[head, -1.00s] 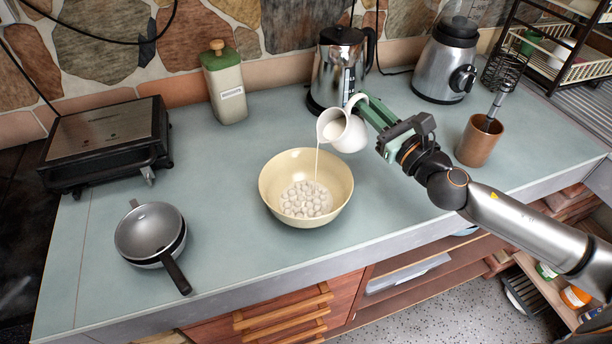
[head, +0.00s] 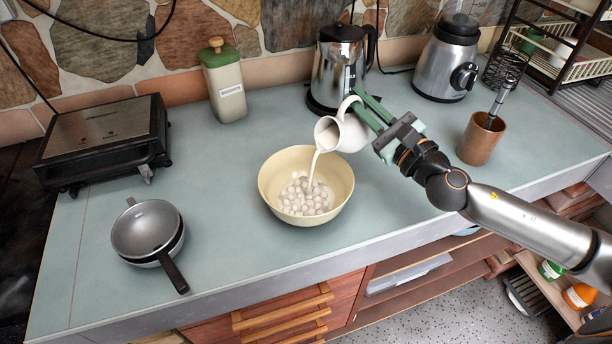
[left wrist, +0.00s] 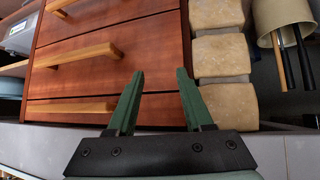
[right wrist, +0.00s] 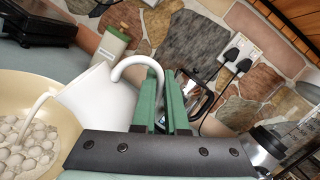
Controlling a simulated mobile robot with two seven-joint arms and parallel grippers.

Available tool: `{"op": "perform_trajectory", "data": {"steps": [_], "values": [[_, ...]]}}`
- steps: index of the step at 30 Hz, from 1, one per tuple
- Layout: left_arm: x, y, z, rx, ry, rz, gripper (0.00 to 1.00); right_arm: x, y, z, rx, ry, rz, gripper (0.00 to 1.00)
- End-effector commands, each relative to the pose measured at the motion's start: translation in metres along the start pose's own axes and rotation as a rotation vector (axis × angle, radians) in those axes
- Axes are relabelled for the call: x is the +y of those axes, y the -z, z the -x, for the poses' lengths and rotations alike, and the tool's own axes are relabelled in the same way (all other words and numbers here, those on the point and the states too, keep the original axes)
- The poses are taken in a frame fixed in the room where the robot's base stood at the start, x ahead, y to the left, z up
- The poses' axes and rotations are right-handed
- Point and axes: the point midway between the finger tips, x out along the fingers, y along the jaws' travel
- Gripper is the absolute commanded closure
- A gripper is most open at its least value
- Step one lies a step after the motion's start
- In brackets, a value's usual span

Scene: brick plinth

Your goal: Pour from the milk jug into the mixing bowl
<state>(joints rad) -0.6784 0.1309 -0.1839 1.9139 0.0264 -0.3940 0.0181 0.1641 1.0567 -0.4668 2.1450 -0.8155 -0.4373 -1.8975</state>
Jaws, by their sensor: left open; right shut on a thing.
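The white milk jug (head: 341,132) is tilted over the cream mixing bowl (head: 335,199), its mouth toward the left. A white stream (head: 313,167) runs from its lip into the bowl, onto several pale round pieces (head: 304,196). My right gripper (head: 366,112) is shut on the jug's handle from the right. In the right wrist view, the fingers (right wrist: 160,100) close on the curved handle, with the jug (right wrist: 98,100) to their left and the bowl (right wrist: 20,92) beyond. My left gripper (left wrist: 158,100) is open and empty in front of wooden drawers, outside the head view.
A kettle (head: 338,70) stands behind the jug, with a blender (head: 448,62) to its right. A copper cup (head: 480,140) holds a whisk. A green-lidded canister (head: 225,84), a grill (head: 105,140) and pans (head: 147,230) stand left. The counter around the bowl is clear.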

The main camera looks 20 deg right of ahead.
Motion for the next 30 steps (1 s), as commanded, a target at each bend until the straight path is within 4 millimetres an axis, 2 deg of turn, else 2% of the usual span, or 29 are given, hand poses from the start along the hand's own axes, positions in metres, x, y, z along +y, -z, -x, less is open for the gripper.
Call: {"op": "perform_trajectory", "data": {"steps": [14,30], "values": [[0.000,-0.003,-0.003,0.000,0.000,0.000,0.49,0.008,-0.005,0.001,-0.021,-0.013,0.134,1.00],[0.001,0.013,0.012,-0.001,0.000,0.000,0.49,0.025,-0.029,0.000,-0.040,-0.030,0.277,1.00]]}}
